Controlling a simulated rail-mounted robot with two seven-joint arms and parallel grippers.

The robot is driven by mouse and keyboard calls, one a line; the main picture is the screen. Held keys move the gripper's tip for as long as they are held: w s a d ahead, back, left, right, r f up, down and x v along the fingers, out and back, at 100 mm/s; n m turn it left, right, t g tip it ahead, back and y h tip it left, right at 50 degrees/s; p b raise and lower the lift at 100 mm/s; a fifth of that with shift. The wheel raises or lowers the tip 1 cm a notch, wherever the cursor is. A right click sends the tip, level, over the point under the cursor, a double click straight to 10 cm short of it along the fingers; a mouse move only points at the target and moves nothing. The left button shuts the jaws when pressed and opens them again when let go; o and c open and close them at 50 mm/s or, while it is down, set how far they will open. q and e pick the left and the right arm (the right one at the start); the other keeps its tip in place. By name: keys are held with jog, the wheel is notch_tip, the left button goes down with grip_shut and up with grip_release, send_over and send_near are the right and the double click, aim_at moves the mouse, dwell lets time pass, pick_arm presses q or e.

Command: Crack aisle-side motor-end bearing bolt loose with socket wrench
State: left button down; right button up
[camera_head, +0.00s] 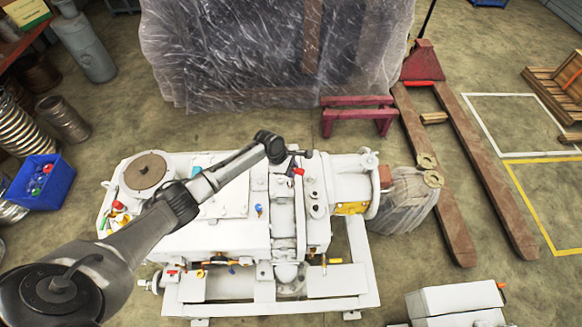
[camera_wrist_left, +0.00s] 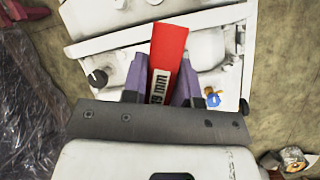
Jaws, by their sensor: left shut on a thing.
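My left gripper (camera_head: 291,156) reaches in over the white vacuum pump unit (camera_head: 228,236), above its middle-right part. In the left wrist view its two purple fingers (camera_wrist_left: 164,80) are shut on a red tool (camera_wrist_left: 168,50) with a white printed label, which looks like the socket wrench's handle. A small red part of it (camera_head: 299,171) shows beside the gripper in the head view. The tool's working end and the bearing bolt cannot be made out. I cannot tell whether the tool touches the unit. My right gripper is not in view.
A plastic-wrapped crate (camera_head: 270,50) stands behind the unit. A red pallet jack (camera_head: 455,160) is at the right. A blue bin (camera_head: 41,182) and metal hoses are at the left. A white box (camera_head: 455,302) is at the front right.

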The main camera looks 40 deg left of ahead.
pick_arm(q)
jog(key=shift+f+b, duration=0.6)
jog(key=shift+f, duration=1.8)
jog(key=shift+p, duration=0.5)
jog(key=shift+f, duration=0.1)
jog(key=shift+f+b, duration=0.45)
jog(key=shift+f, duration=0.15)
dwell(0.3)
